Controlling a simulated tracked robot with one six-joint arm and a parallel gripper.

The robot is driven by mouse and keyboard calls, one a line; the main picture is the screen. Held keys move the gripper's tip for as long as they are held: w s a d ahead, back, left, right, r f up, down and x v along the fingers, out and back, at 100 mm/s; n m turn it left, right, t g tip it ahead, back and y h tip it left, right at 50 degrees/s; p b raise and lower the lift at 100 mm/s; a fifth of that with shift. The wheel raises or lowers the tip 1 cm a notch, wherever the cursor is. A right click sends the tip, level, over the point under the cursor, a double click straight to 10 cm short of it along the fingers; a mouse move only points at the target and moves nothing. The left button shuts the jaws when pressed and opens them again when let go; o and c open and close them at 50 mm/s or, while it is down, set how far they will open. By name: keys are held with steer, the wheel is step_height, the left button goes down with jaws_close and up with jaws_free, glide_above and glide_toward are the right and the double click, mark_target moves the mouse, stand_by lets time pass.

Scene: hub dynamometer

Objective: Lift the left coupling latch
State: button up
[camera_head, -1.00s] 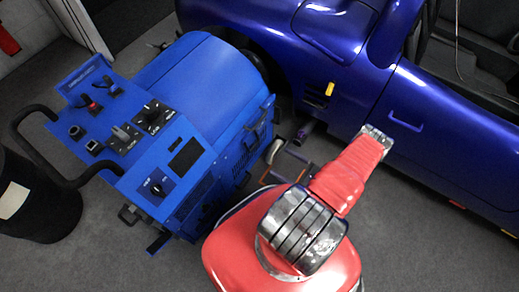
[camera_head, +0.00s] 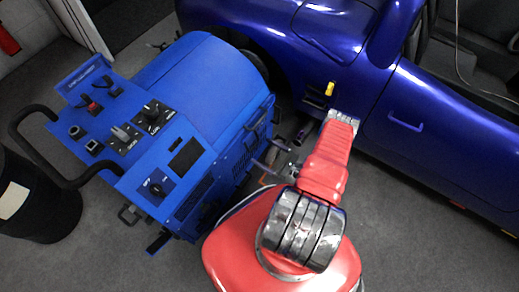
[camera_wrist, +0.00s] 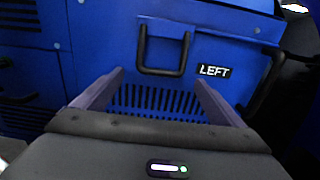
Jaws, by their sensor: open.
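The blue dynamometer (camera_head: 205,85) stands left of the car in the head view, and its blue side panel fills much of the wrist view. A black U-shaped bar (camera_wrist: 163,70) hangs on this panel, with a LEFT label (camera_wrist: 214,71) to its right. It appears to be the left coupling latch. My gripper (camera_wrist: 160,80) is open and points at the panel, its two fingers spread to either side below the bar. Nothing is between the fingers, and I cannot tell whether they touch the panel. In the head view my gripper (camera_head: 267,160) is small beside the dynamometer's right side.
The purple-blue car (camera_head: 385,95) stands close behind and to the right of my arm. A black curved handle (camera_wrist: 262,82) lies right of the label. A vent grille (camera_wrist: 160,100) is below the bar. A dark bin (camera_head: 35,200) stands at the far left.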

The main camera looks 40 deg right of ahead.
steer(key=shift+x, duration=1.65)
steer(key=shift+c, duration=0.7)
steer(key=c, duration=1.4)
